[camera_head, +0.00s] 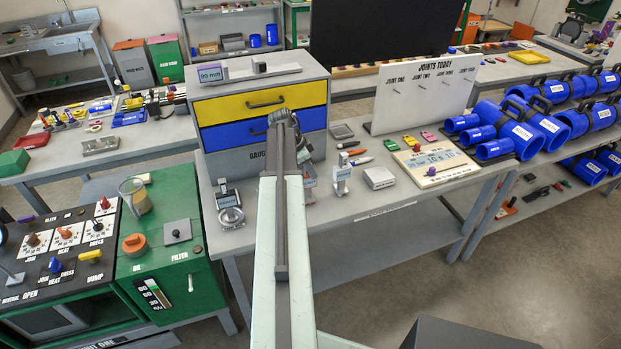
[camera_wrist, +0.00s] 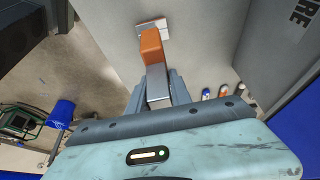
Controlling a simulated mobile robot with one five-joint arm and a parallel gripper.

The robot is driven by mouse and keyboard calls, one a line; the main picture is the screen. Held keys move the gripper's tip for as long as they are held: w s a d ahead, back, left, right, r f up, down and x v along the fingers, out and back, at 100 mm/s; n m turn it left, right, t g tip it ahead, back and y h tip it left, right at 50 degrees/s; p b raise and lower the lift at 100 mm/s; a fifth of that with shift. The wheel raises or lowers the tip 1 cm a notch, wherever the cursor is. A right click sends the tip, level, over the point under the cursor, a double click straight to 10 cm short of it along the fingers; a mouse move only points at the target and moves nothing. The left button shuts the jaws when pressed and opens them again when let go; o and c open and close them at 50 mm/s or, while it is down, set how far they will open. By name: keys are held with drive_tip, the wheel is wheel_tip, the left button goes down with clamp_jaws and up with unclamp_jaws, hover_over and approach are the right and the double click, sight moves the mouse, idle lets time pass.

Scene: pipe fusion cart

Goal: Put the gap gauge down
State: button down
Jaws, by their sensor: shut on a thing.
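The gap gauge (camera_wrist: 152,46) shows in the wrist view as an orange piece joined to a grey metal part. My gripper (camera_wrist: 158,90) is shut on the metal part, and the orange end points away from the wrist. Beyond it is the grey bench top, with a small pale block (camera_wrist: 151,27) just past the orange end; I cannot tell whether they touch. In the head view my arm reaches up to the front of the drawer cabinet (camera_head: 263,101).
Gauge stands (camera_head: 229,207) and (camera_head: 342,172) stand on the bench either side of my arm. A white board (camera_head: 424,90) stands behind. Bare bench shows near the front edge.

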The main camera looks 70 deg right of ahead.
drive_tip(key=shift+f, duration=0.25)
drive_tip(key=c, duration=1.2)
unclamp_jaws()
drive_tip(key=shift+o, duration=0.2)
drive_tip(key=shift+r, duration=0.1)
drive_tip(key=shift+a+r+p, duration=0.1)
drive_tip(key=shift+r+p, duration=0.45)
drive_tip(key=shift+p, duration=0.1)
drive_tip(key=p+v, duration=1)
drive_tip(key=v, duration=0.1)
drive_tip(key=shift+w, duration=0.15)
drive_tip(key=shift+a, duration=0.1)
